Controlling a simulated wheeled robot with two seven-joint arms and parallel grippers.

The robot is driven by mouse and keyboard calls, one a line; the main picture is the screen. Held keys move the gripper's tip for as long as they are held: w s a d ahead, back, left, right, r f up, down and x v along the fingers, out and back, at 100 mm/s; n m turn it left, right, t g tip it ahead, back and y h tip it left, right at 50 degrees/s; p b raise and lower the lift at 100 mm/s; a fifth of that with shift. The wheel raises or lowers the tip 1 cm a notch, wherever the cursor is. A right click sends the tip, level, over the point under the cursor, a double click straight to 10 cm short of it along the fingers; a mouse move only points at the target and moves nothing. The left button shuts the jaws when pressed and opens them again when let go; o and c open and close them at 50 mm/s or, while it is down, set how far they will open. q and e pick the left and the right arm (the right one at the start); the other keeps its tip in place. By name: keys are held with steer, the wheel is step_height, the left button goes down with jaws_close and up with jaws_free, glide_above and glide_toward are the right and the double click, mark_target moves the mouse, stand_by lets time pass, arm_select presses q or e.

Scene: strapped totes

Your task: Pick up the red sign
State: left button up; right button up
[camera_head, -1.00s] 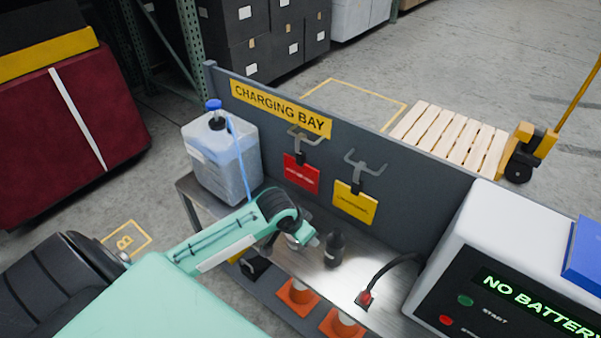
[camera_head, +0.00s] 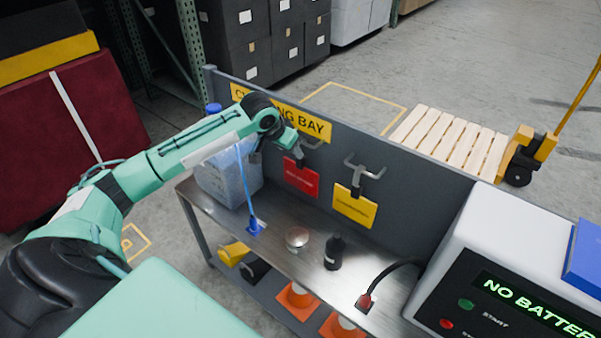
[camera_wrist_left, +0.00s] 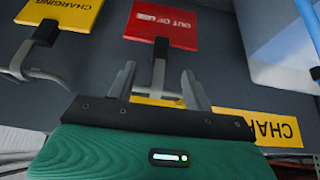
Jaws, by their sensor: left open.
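The red sign (camera_head: 301,177) hangs from the left hook on the grey back panel. It also shows in the left wrist view (camera_wrist_left: 163,25), upside down, with white lettering that starts "OUT OF". A dark clip strap runs up from it. My left gripper (camera_head: 292,160) is at the hook, just above the sign. In the left wrist view its two fingers (camera_wrist_left: 158,82) stand apart, with the sign's strap between them; I cannot tell whether they touch it. My right gripper is not in view.
A yellow sign (camera_head: 355,206) hangs from the right-hand hook (camera_head: 364,167). A jug (camera_head: 228,180) stands on the metal bench left of the signs. A dark bottle (camera_head: 334,251), a round metal lid (camera_head: 297,238) and a charger (camera_head: 510,270) are on the bench.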

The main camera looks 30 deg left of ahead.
mark_target(301, 166)
arm_select(q)
steer(key=x, duration=0.3)
steer(key=p+x, duration=0.1)
steer(key=x, duration=0.3)
steer(key=shift+w+f, duration=0.1)
steer(key=shift+w, duration=0.35)
steer(key=shift+w+f+p, duration=0.15)
steer(key=shift+f+p, duration=0.15)
steer(key=shift+f, duration=0.05)
